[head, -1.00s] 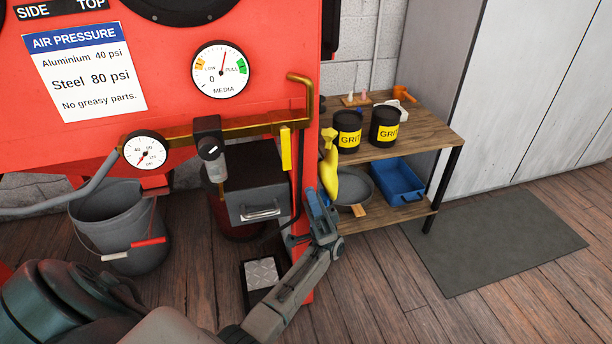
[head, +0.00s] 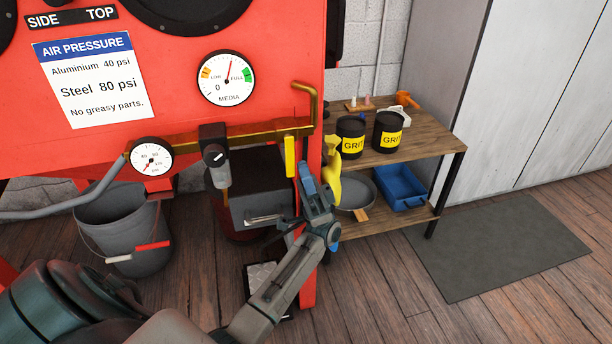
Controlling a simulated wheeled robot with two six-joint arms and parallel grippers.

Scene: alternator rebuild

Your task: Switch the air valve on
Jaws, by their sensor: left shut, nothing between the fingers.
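The air valve is on a brass pipe (head: 255,135) along the front of the red cabinet. Its yellow lever (head: 290,155) hangs straight down, crosswise to the pipe. My left gripper (head: 305,168) is shut and empty, with blue fingertips pointing up. The tips are just right of the lever's lower end. I cannot tell whether they touch it. A round pressure gauge (head: 151,158) sits at the pipe's left end. My right gripper is not in view.
A black regulator (head: 214,145) with a knob is on the pipe left of the lever. A yellow spray bottle (head: 333,175) is close behind my gripper on the right. A wooden shelf (head: 425,147) holds black grit tubs. A grey bucket (head: 115,235) stands at the left.

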